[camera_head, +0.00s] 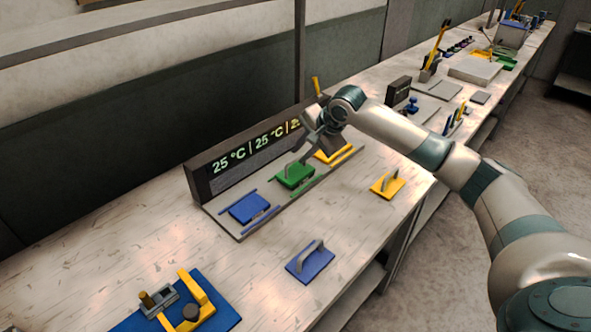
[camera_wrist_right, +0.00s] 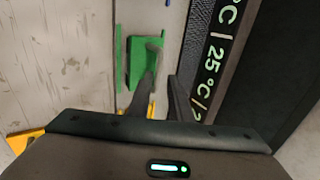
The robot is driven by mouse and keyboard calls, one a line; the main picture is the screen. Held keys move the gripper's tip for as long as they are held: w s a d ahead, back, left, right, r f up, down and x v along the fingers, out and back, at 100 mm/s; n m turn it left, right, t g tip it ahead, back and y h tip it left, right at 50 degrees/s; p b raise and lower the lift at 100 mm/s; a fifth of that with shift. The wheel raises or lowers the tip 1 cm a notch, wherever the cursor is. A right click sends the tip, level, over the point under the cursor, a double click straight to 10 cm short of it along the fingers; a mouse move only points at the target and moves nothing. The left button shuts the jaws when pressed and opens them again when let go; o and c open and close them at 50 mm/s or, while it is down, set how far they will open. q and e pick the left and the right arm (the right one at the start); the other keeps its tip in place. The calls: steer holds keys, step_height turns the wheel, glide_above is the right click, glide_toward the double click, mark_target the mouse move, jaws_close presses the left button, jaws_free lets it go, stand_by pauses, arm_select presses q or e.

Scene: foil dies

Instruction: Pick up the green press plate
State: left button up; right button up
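The green press plate (camera_head: 294,178) sits on the middle station of a grey tray in front of the temperature display. It also shows in the wrist view (camera_wrist_right: 137,62), with a grey handle on it. My right gripper (camera_head: 308,147) is above and right beside the green plate. In the wrist view my right gripper (camera_wrist_right: 163,85) shows two fingers apart near the handle, with nothing clearly held. The fingers partly hide the handle, and I cannot tell whether they touch it. My left gripper is not in view.
The temperature display (camera_head: 240,155) stands just behind the tray. Blue (camera_head: 249,208) and yellow (camera_head: 338,151) pieces flank the green plate. A blue handled plate (camera_head: 310,264) and a yellow handled plate (camera_head: 387,187) lie in front. A blue-and-yellow fixture (camera_head: 215,313) stands lower left. The left tabletop is clear.

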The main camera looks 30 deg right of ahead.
mark_target(295, 160)
stand_by(0.3)
steer(key=shift+a+f+p, duration=0.1)
steer(key=shift+f+p, duration=0.15)
steer(key=shift+p, duration=0.05)
steer(key=p+x, duration=0.1)
steer(key=x, duration=0.3)
steer(key=shift+s+a+p, duration=0.1)
steer(key=shift+a+p, duration=0.1)
steer(key=shift+p, duration=0.15)
steer(key=shift+f, duration=0.4)
steer(key=shift+c, duration=0.4)
jaws_close()
stand_by(0.4)
steer(key=shift+r, duration=0.15)
